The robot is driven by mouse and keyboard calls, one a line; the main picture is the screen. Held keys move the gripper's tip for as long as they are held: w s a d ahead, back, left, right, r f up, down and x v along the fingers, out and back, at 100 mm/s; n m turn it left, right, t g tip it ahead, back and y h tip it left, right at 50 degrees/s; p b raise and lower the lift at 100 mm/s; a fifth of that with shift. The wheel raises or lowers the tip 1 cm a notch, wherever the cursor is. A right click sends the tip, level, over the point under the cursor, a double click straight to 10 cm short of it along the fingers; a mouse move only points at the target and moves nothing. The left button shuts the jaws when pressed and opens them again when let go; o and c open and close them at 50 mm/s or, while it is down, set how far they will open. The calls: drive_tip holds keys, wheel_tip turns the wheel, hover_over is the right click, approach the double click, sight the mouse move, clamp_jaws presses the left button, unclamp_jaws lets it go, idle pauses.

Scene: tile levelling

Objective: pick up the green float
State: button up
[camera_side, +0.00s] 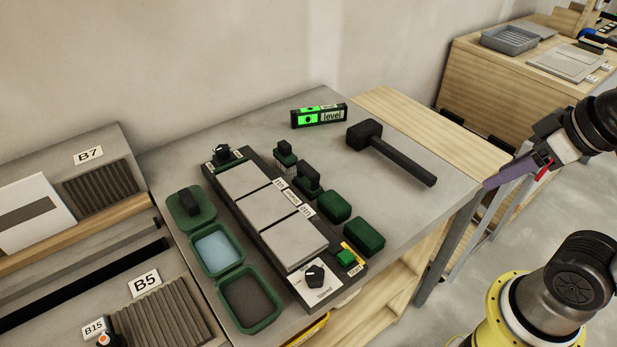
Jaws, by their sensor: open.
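A flat green pad with a black handle (191,208), which looks like the green float, sits at the left end of the bench, behind a green tray of blue liquid (216,250). A second green-based tool with a black handle (308,183) stands beside the tile rig; I cannot tell for sure which one is the float. My gripper (515,168) is at the right, off the bench's right edge, open and well away from both. Its fingertips are seen edge-on and not clearly.
The rig holds three grey tiles (265,215) and a black knob (315,274). Two green blocks (334,206), a small brush (286,154), a black mallet (390,152) and a lit green level (319,115) stand around it. A dark-filled green tray (251,299) is in front.

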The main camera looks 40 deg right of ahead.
idle(0.4)
drive_tip(key=o, duration=0.8)
